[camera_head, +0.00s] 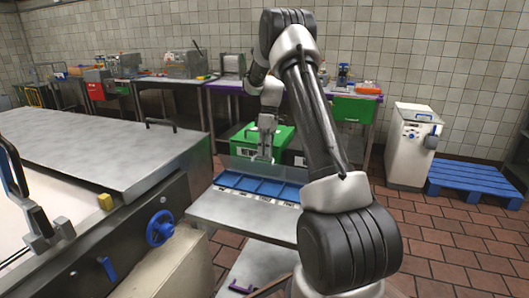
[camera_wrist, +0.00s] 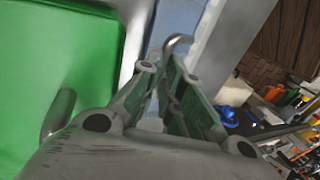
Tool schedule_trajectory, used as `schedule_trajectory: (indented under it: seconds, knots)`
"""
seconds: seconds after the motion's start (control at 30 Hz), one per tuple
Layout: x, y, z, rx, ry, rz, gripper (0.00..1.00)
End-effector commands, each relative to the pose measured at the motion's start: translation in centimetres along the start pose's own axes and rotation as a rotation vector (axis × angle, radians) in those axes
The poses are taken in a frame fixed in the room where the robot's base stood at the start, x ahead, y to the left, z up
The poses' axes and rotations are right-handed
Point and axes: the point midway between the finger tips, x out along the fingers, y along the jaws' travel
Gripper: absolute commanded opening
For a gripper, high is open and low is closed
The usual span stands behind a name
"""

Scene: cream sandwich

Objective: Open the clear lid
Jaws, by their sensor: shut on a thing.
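The clear lid (camera_head: 236,167) stands tilted up along the far edge of a blue compartment tray (camera_head: 232,181) on a metal counter. Its panel is see-through, so its exact angle is hard to tell. My gripper (camera_head: 263,157) is at the lid's upper part, in front of a green box. In the wrist view my gripper (camera_wrist: 172,80) is shut on a curved metal handle (camera_wrist: 180,39), which I take to be the lid's. The pads hide part of the handle. The pale panel beyond it is only partly visible.
A green box (camera_head: 281,139) stands close behind the tray and fills the left of the wrist view (camera_wrist: 55,75). A large steel-topped machine (camera_head: 105,140) is at left. A blue pallet (camera_head: 470,181) lies at right. Brick-coloured floor between is clear.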

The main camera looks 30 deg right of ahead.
Motion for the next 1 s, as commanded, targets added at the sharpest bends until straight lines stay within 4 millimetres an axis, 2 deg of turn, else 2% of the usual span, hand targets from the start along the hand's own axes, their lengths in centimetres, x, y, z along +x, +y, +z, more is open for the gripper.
schedule_trajectory:
  seconds: [0.03,0.4,0.43,0.53,1.0]
  knots:
    - [1.40,0.02,0.33,0.007,-0.009,-0.018,0.00]
    - [1.41,0.00,0.27,0.008,-0.008,-0.018,0.00]
    - [1.41,-0.01,0.27,0.008,-0.008,-0.019,0.13]
    - [1.28,-0.02,0.24,0.007,-0.007,-0.018,0.31]
    - [0.91,-0.20,0.16,0.004,-0.007,-0.012,0.32]
